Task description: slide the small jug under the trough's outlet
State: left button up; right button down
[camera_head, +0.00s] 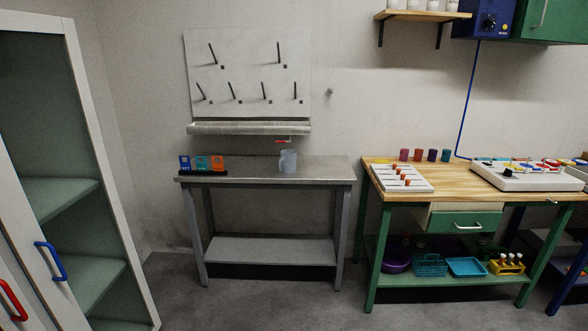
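The small jug (288,160) is pale, bluish and translucent. It stands upright on the metal table (240,175), near its back edge and right of the middle. The trough (248,128) runs along the bottom of the pegboard on the wall, above the table. Its outlet (284,141) has a red part and is at the trough's right end, just above the jug in the picture. I cannot tell whether the jug is exactly beneath it. Neither of my grippers shows in the head view.
Three coloured boxes (202,163) stand at the metal table's left end. A wooden workbench (465,190) with a white rack (401,178) and several cups stands to the right. A glass-doored cabinet (75,180) stands at the left. The metal table's front is clear.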

aim_at(288, 162)
jog(key=i, duration=1.4)
jog(key=z, duration=1.15)
jog(key=i, duration=1.1)
jog(key=u, duration=2.95)
